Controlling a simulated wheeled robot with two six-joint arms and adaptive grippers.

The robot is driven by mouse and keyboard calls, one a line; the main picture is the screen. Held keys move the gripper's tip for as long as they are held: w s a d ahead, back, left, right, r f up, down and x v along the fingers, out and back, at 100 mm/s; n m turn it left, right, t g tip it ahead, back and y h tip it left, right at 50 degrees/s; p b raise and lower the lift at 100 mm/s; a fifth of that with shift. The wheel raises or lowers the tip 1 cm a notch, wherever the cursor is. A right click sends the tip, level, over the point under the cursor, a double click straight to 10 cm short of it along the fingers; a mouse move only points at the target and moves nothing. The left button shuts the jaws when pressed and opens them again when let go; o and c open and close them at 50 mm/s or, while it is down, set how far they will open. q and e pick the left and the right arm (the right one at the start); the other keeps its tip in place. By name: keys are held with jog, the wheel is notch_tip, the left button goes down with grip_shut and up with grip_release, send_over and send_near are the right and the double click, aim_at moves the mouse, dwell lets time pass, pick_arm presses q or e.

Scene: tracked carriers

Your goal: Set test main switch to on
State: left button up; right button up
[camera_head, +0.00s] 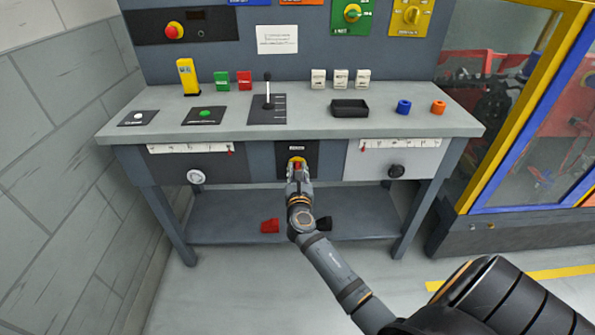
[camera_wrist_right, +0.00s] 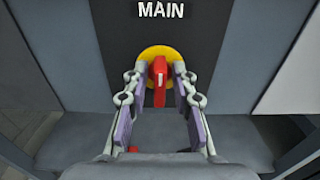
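The main switch is a red handle (camera_wrist_right: 159,80) on a yellow round plate (camera_wrist_right: 150,54), under the label MAIN on a dark panel (camera_wrist_right: 113,15). The handle stands upright in the right wrist view, with a white mark on it. In the head view the switch (camera_head: 297,161) sits in the middle of the bench front. My right gripper (camera_wrist_right: 158,82) has its fingers on both sides of the handle, with visible gaps; it looks open. In the head view my right gripper (camera_head: 297,173) covers the lower part of the switch. My left gripper is not in view.
The workbench (camera_head: 330,122) carries a lever (camera_head: 267,88), a black tray (camera_head: 350,108) and several coloured blocks. Knobs sit on the front at left (camera_head: 196,177) and right (camera_head: 396,171). A red object (camera_head: 270,226) lies on the lower shelf. A fenced machine stands at right.

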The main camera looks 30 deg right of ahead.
grip_shut()
